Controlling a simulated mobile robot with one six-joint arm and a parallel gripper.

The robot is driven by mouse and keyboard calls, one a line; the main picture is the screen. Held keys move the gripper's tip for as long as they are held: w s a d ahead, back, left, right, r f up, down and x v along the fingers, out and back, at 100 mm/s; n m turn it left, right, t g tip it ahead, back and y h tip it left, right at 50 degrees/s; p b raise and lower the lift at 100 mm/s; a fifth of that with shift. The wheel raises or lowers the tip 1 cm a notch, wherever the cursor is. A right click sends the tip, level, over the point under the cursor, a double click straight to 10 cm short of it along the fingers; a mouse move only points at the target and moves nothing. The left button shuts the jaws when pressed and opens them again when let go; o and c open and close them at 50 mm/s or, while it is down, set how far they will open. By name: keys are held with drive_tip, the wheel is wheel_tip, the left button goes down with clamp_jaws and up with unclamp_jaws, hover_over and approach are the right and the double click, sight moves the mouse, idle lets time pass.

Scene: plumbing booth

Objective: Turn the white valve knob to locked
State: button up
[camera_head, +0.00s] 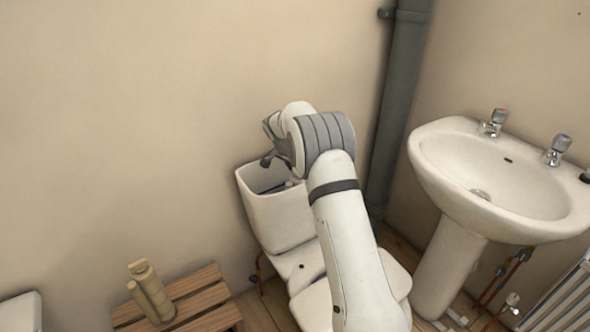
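A small white knob (513,299) shows at the lower right, low beside the radiator and below the sink. It is too small to tell its setting. My gripper (268,158) is over the open toilet cistern, far to the left of the knob. It is mostly hidden behind my own white and grey wrist, and only small dark parts show. I cannot tell whether it is open or shut.
The sink (447,193) on its pedestal stands between the toilet cistern (280,219) and the radiator (572,308). A grey pipe (399,100) runs down the corner. A slatted wooden stool (200,296) bears beige bottles (150,290). Copper pipes (503,276) run below the sink.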

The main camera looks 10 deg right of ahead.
drive_tip(key=o, duration=1)
drive_tip(key=shift+r, duration=0.1)
drive_tip(key=v, duration=0.7)
drive_tip(key=shift+a+r+p, duration=0.2)
drive_tip(key=shift+r+p, duration=0.05)
drive_tip(key=shift+p, duration=0.2)
drive_tip(key=shift+s+r, duration=0.1)
drive_tip(key=s+d+r+n+y+p, duration=0.25)
drive_tip(key=s+r+n+p, duration=0.4)
drive_tip(key=s+r, duration=1.45)
drive_tip(key=s+r+n+p, duration=0.2)
drive_tip(key=s+p, duration=0.6)
drive_tip(key=s, duration=1.6)
drive_tip(key=shift+s+n+y, duration=0.15)
drive_tip(key=shift+n+y, duration=0.3)
drive_tip(key=shift+n, duration=0.5)
